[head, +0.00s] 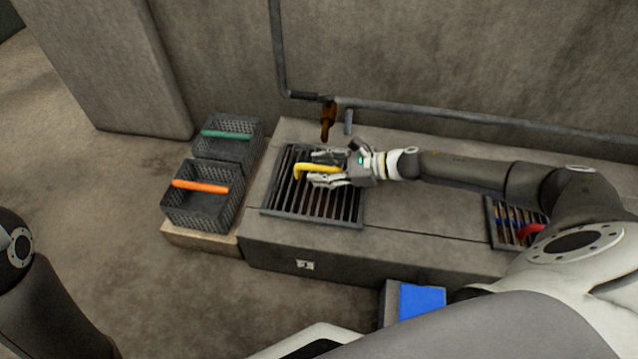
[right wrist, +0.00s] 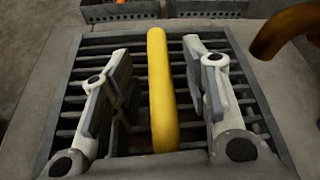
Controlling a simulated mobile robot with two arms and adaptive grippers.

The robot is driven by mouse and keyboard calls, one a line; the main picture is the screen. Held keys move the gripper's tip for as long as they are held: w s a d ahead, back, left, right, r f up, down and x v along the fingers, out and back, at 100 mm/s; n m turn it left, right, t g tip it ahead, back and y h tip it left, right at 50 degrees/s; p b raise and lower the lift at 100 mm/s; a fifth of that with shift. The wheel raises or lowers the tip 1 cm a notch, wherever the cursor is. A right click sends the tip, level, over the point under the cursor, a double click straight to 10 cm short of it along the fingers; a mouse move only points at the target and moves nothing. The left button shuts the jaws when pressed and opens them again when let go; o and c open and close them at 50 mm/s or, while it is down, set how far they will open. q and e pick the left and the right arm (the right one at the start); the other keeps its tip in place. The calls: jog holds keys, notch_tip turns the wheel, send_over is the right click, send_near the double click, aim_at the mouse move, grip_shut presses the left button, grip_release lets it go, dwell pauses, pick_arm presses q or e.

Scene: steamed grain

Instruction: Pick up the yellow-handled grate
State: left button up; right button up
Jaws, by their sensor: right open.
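The grate (head: 284,211) is a dark square of bars with a yellow handle (head: 302,170), set in the top of the grey stone block. In the right wrist view the yellow handle (right wrist: 158,90) runs lengthwise between the two fingers, above the grate bars (right wrist: 77,75). My right gripper (head: 318,168) is open, with one finger on each side of the handle. A gap shows between the handle and each finger in the right wrist view (right wrist: 160,85). The right gripper hides part of the handle in the head view. My left gripper is out of view.
Two dark baskets, one with a green handle (head: 226,134) and one with an orange handle (head: 200,186), stand left of the block. A brown spout (head: 327,122) hangs behind the grate. A red-handled grate (head: 530,230) lies right. A blue-topped box (head: 421,301) stands in front.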

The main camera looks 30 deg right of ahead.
jog(key=shift+w+a, duration=0.1)
jog(key=shift+a, duration=0.05)
jog(key=shift+c, duration=0.3)
grip_shut()
jog(key=shift+w+r, duration=0.1)
